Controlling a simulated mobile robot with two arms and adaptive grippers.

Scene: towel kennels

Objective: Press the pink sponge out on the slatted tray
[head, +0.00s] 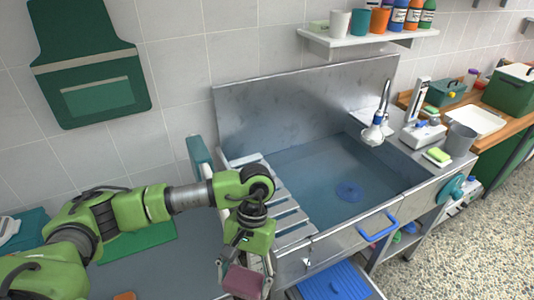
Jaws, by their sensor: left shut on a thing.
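My left gripper (246,266) is shut on the pink sponge (243,282), a dull pink block at the bottom centre of the head view. The slatted tray (291,217) is a set of pale grey slats at the left end of the metal sink. The gripper and sponge are to the left and front of the slats. How high the sponge hangs, and whether it touches anything, I cannot tell. My arm and gripper hide part of the tray's left side. My right gripper is out of view.
A blue handle (378,228) sticks out in front. A green-yellow sponge (438,155) and a grey cup (460,139) stand on the right ledge. A shelf (365,41) hangs above.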

